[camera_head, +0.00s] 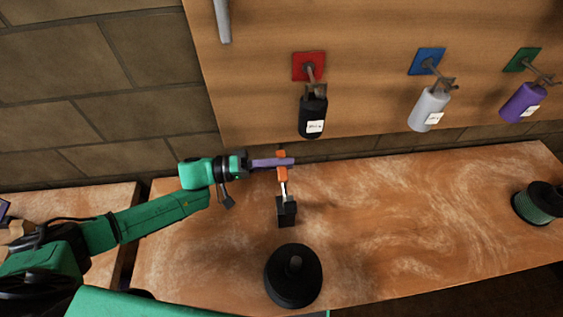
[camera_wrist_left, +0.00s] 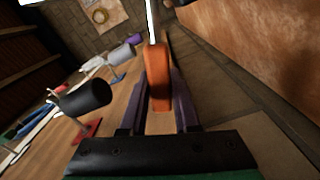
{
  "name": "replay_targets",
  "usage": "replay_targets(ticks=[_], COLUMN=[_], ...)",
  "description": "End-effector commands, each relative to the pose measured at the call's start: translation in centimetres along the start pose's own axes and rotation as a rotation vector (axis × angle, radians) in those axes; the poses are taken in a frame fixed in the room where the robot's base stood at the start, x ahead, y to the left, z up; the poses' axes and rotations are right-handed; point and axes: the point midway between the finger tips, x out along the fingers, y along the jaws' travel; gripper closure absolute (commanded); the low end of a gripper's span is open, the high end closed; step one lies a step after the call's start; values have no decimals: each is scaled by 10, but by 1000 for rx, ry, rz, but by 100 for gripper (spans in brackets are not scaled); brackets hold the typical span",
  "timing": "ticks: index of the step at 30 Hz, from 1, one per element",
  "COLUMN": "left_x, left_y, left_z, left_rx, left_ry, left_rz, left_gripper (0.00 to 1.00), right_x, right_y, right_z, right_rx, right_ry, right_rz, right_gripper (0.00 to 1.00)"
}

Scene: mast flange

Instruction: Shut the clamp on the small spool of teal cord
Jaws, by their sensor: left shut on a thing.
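A toggle clamp with a black base (camera_head: 286,213) stands on the bench, its metal lever ending in an orange grip. My left gripper (camera_head: 281,164), with purple fingers, is shut on that orange grip, which shows upright between the fingers in the left wrist view (camera_wrist_left: 160,82). A black round-flanged spool (camera_head: 293,277) with a central post stands nearer than the clamp; its sides are hidden from above. A spool wound with teal-green cord (camera_head: 536,205), with black flanges, sits at the right end of the bench, well apart from the gripper. My right gripper is not in view.
Black (camera_head: 312,118), grey (camera_head: 429,108) and purple (camera_head: 522,102) bottles hang from hooks on the wooden wall board (camera_head: 370,60) above the bench. The bench top (camera_head: 420,220) is clear between the clamp and the teal spool. A stone wall (camera_head: 90,80) stands behind my left arm.

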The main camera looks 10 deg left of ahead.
Motion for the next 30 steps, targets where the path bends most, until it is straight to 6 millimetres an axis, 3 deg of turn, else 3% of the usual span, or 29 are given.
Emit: replay_targets(ticks=[16,30], left_x=[0,0], left_y=[4,34], left_z=[0,5], left_rx=[34,329], left_ry=[-1,-2], left_rz=[-2,-2], left_gripper=[100,100], right_x=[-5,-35], right_y=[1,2], right_z=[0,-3], right_rx=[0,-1], right_ry=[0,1], right_rz=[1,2], right_gripper=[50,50])
